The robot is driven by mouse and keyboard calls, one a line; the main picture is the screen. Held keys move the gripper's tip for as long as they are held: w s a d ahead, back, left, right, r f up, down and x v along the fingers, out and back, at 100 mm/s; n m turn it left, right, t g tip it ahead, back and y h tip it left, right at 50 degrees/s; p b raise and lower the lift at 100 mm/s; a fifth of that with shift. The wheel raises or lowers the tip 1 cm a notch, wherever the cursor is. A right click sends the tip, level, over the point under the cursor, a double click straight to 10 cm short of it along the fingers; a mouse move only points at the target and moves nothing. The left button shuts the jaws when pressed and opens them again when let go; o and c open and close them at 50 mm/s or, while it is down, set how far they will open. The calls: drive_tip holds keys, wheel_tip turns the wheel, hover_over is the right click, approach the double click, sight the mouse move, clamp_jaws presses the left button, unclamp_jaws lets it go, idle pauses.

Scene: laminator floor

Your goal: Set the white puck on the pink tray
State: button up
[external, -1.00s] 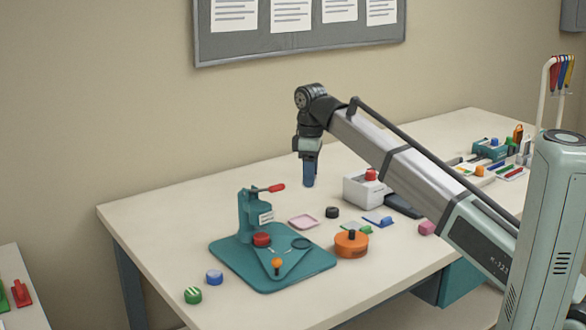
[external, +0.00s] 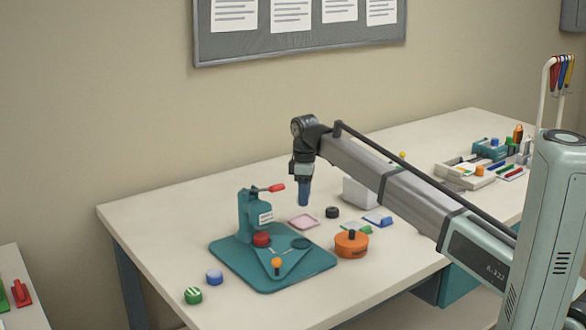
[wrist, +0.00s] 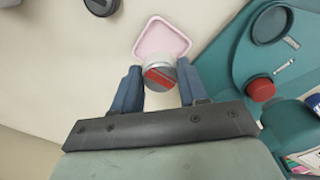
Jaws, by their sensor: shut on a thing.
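The white puck (wrist: 161,62) is between the blue fingers of my gripper (wrist: 160,88) in the wrist view. It has a grey and red striped face. The pink tray (wrist: 150,47) lies just beyond the puck in that view, and the puck overlaps its near edge in the picture. In the external view my gripper (external: 304,204) points down, a little above the table and close to the pink tray (external: 304,221).
A teal press (external: 225,254) with a red puck (external: 262,239) stands left of the tray. A black puck (external: 332,212) and an orange round container (external: 351,245) are to the right. Blue and green striped pucks lie near the front left edge.

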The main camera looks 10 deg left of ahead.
sight(304, 223)
drive_tip(key=shift+f, duration=2.9)
drive_tip(key=shift+f, duration=0.1)
drive_tip(key=o, duration=1)
drive_tip(key=shift+o, duration=0.6)
drive_tip(key=shift+s+f, duration=0.1)
drive_tip(key=shift+s, duration=0.05)
wheel_tip(304, 223, up, 12)
drive_tip(key=shift+r, duration=0.2)
